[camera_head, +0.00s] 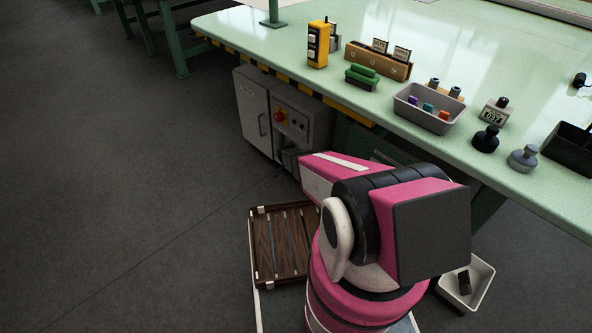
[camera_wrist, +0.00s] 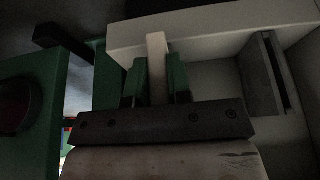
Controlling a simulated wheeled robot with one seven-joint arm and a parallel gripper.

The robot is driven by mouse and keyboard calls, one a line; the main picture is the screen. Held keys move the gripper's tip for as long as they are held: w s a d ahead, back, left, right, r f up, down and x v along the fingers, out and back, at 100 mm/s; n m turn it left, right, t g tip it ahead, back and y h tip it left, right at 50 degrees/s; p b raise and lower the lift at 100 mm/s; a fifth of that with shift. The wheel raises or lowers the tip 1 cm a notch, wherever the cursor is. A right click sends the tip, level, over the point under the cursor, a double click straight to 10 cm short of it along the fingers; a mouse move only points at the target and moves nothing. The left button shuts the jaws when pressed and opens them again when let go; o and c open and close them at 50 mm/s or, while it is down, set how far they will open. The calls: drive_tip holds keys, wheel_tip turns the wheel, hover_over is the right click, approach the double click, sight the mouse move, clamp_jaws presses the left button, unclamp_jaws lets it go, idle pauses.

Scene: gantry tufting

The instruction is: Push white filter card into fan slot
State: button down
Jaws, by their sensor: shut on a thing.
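In the wrist view, my gripper (camera_wrist: 157,88) has a dark crossbar with green fingers. It is shut on a narrow pale strip, which looks like the white filter card (camera_wrist: 157,60) seen edge-on. The card's far end meets or overlaps a pale horizontal ledge (camera_wrist: 215,25); I cannot tell if they touch. To the right, a grey frame with a dark narrow opening (camera_wrist: 283,72) stands on a pale panel; it may be the fan slot. In the head view, my pink arm hides the gripper and card.
A grey cabinet (camera_head: 256,112) with a red button (camera_head: 280,117) stands under the green bench (camera_head: 245,35). The left floor is clear. A green block (camera_wrist: 32,115) is close at left in the wrist view.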

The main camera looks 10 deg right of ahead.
drive_tip(key=s+a, duration=0.3)
drive_tip(key=a, duration=0.2)
drive_tip(key=shift+s+a, duration=0.3)
drive_tip(key=shift+s, duration=0.1)
idle(1.9)
drive_tip(key=shift+w, duration=0.1)
